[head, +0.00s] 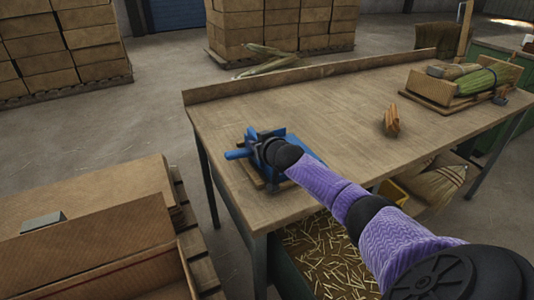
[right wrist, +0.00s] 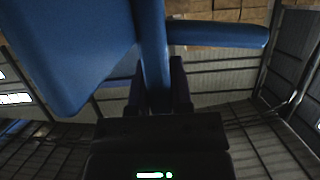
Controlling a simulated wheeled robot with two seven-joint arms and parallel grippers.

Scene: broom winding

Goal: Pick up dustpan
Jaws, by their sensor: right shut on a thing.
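The blue dustpan (head: 308,150) is at the near left corner of the wooden workbench (head: 330,110), partly hidden behind my right arm. Its handle (head: 236,154) points left. My right gripper (head: 262,146) is shut on the dustpan. In the right wrist view the dustpan's broad blue pan (right wrist: 70,45) fills the upper left, and its handle (right wrist: 218,34) reaches right. The fingers of my right gripper (right wrist: 158,85) close around the blue part between them. Whether the dustpan touches the bench is unclear. My left gripper is not in view.
A wooden piece (head: 250,172) lies under the dustpan. A small orange-brown wooden object (head: 391,121) stands mid-bench. A tray (head: 434,95) with broom material sits at the far right. Cardboard boxes (head: 95,235) are at the lower left.

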